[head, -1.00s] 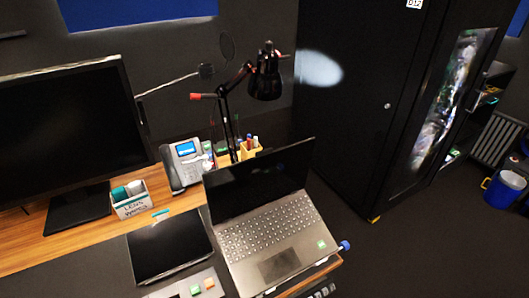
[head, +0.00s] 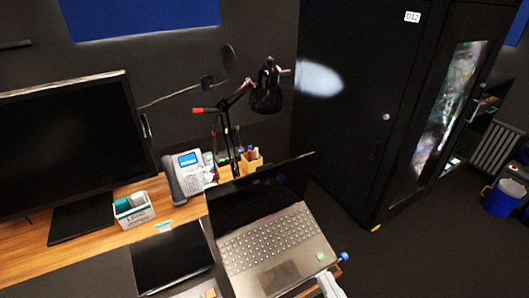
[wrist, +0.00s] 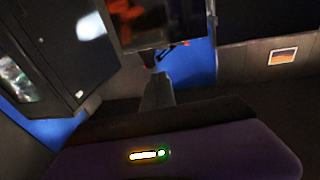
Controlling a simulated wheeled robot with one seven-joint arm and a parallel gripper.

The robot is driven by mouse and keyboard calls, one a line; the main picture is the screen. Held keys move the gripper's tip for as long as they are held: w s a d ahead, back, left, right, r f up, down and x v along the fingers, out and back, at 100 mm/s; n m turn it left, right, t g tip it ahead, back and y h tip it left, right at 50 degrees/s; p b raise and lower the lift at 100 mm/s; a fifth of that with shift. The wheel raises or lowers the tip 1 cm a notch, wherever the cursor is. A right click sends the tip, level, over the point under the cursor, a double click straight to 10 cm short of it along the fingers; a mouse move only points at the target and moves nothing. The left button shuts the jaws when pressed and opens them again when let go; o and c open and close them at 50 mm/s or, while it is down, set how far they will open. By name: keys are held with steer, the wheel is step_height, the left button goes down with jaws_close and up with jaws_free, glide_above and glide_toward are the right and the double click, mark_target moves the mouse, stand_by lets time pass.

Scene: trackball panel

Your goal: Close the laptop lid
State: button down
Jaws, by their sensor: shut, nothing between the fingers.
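The laptop (head: 268,243) stands open on the desk in the head view. Its dark lid (head: 262,190) is raised and leans back from the keyboard. A pale grey tip (head: 328,285), which looks like part of my gripper, shows at the bottom edge, by the laptop's front right corner. In the wrist view my gripper (wrist: 158,88) is shut, its grey fingers together with nothing seen between them. I cannot make out the laptop for certain in the wrist view.
A black tablet (head: 172,258) lies left of the laptop. A phone (head: 188,175), a pen holder (head: 250,162) and a black desk lamp (head: 266,92) stand behind. A monitor (head: 70,145) is at the left. A dark cabinet (head: 350,120) stands right of the desk, with floor between.

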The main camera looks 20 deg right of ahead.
steer(key=w+r+g+p, duration=0.1)
steer(key=w+r, duration=0.3)
steer(key=w, duration=0.9)
steer(key=w+r+p, duration=0.2)
steer(key=w+r, duration=0.2)
steer(key=w, duration=0.9)
steer(key=w+r+n+g+y+p, duration=0.15)
steer(key=w+r+g, duration=0.45)
steer(key=w+r, duration=0.85)
steer(key=shift+s+a+f+n+g+h+p, duration=0.1)
steer(key=shift+s+f+g+p, duration=0.35)
steer(key=shift+s+f+g, duration=1.6)
steer(key=shift+s+a+f+n+g+h+p, duration=0.1)
steer(key=shift+s+f+g+p, duration=0.35)
steer(key=shift+f, duration=3.15)
steer(key=shift+s+f+n+g+h+p, duration=0.1)
steer(key=shift+s+f+g+p, duration=0.75)
steer(key=shift+f, duration=1.95)
steer(key=shift+s+f+g+b, duration=0.1)
steer(key=shift+s+g+b, duration=0.15)
steer(key=shift+b, duration=0.25)
